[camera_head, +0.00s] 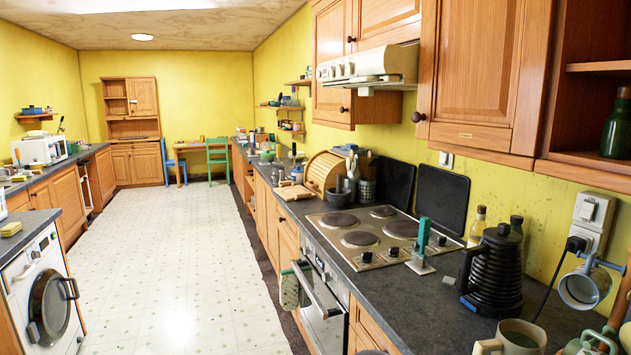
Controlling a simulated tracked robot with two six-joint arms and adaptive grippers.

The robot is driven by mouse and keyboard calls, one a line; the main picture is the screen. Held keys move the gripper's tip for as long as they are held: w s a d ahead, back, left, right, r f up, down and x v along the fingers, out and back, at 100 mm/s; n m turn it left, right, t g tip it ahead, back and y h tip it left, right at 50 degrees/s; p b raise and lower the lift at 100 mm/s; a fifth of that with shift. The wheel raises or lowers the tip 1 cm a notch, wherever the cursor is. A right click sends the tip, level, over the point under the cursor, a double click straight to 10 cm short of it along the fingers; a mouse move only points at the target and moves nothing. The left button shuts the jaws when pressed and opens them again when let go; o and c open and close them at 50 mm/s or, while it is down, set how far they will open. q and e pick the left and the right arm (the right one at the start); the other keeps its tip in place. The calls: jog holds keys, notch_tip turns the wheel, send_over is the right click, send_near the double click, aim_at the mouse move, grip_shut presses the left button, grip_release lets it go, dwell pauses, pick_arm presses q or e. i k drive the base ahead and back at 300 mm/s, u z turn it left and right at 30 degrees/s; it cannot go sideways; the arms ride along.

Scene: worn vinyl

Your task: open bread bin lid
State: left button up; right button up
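The bread bin (325,172) is a light wooden box with a rounded, slatted front. It stands on the right-hand counter, beyond the hob and against the yellow wall. Its curved slatted lid (317,174) faces left, towards the aisle, and looks closed, though it is small at this distance. Neither of my grippers shows in the head view.
The hob (385,236) and a dark mortar (339,194) stand nearer than the bin, with a wooden board (293,191) beside it. A black kettle (494,270) and mug (517,338) are on the near counter (420,298). The pale floor (180,260) is clear along the aisle.

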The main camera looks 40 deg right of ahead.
aim_at(325, 160)
jog(key=z, duration=0.05)
jog(key=i, duration=2.5)
jog(key=z, duration=0.45)
jog(key=i, duration=1.35)
jog(key=z, duration=0.65)
jog(key=i, duration=1.35)
jog(key=z, duration=0.3)
